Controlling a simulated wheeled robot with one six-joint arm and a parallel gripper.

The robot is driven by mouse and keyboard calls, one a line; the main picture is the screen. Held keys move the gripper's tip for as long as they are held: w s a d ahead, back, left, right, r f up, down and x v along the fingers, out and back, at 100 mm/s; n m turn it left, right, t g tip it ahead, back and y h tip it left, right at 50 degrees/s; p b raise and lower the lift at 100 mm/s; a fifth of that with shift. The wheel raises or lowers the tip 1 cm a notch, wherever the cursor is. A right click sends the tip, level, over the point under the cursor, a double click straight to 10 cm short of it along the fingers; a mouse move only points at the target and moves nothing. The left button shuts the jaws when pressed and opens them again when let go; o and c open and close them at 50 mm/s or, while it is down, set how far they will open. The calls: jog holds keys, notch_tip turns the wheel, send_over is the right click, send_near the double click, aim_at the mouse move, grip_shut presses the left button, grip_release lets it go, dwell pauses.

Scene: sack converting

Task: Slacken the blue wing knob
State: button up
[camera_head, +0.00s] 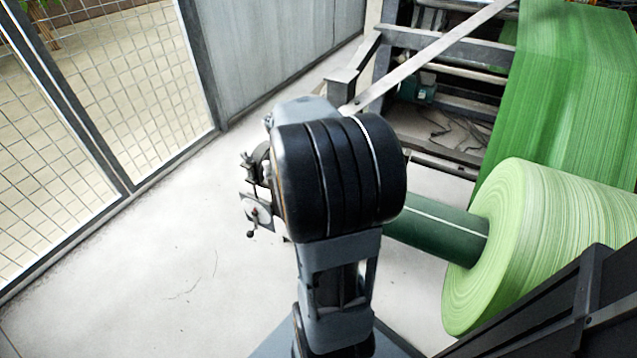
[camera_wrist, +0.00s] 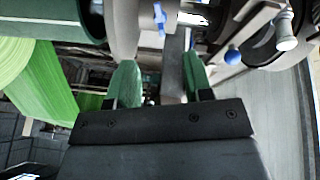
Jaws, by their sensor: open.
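The blue wing knob (camera_wrist: 159,18) shows near the top middle of the wrist view, its wings nearly upright in the picture, in front of a pale grey rounded part. My gripper (camera_wrist: 158,63) is open, with its two green fingers spread and nothing held between them. The knob appears above the fingertips in the picture, between the lines of the two fingers and apart from both. In the head view my arm hides the gripper, and I cannot make out the wing knob there.
A blue ball knob (camera_wrist: 233,56) and a white-ended handle (camera_wrist: 286,36) are to the right of the fingers. In the head view, a green roll (camera_head: 545,235) on a dark green shaft (camera_head: 445,224) stands right of my arm. A mesh fence (camera_head: 110,90) is left; clear floor lies between.

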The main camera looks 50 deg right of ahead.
jog(key=b+x, duration=0.3)
jog(key=x, duration=0.8)
jog(key=shift+s+f, duration=0.1)
grip_shut()
jog(key=n, duration=0.4)
jog(key=shift+n+g+h, duration=0.4)
